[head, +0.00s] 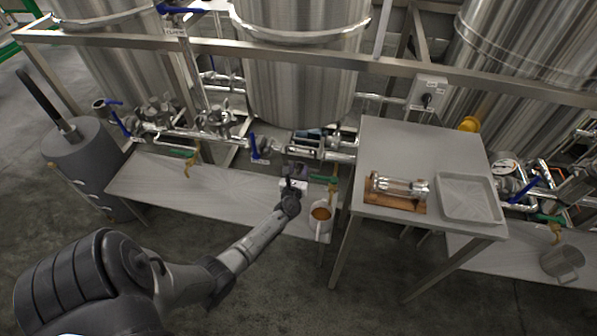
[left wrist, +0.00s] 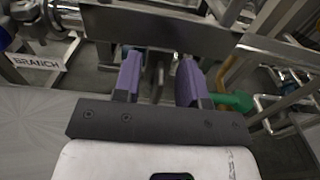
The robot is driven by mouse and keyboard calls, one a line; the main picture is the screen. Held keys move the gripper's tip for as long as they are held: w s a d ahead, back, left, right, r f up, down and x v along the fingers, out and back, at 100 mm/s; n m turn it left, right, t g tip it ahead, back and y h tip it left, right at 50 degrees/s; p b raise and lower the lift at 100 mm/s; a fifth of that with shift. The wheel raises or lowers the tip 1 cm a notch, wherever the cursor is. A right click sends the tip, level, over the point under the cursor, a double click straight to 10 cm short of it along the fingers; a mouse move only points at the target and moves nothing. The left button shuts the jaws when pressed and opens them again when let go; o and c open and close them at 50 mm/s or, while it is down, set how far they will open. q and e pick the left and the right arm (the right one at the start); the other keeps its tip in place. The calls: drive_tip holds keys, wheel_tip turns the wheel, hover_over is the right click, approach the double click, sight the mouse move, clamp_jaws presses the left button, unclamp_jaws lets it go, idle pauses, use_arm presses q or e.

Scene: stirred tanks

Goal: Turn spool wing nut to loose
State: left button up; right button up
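My left gripper (head: 292,172) reaches from the left to the pipework below the middle tank. In the left wrist view its two purple fingers (left wrist: 160,82) are apart. A narrow grey metal part (left wrist: 158,72) shows between them, with gaps at its sides; it may be the wing nut, but I cannot tell. In the head view the wing nut is too small or hidden by the gripper. A pipe run with fittings (head: 335,155) lies just behind the gripper. A clear cylinder with metal ends (head: 400,186) lies on a wooden board on the steel table. My right gripper is not in view.
A blue valve handle (head: 254,146) is left of my gripper. A green handle (left wrist: 232,101) is close right of the fingers. A cup of amber liquid (head: 321,213) stands near my wrist. The steel table (head: 390,140) carries a tray (head: 468,197). A "BRANCH" label (left wrist: 35,62) is at left.

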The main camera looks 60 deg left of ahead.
use_arm(q)
drive_tip(key=shift+c, duration=0.2)
clamp_jaws()
drive_tip(key=shift+f, duration=0.1)
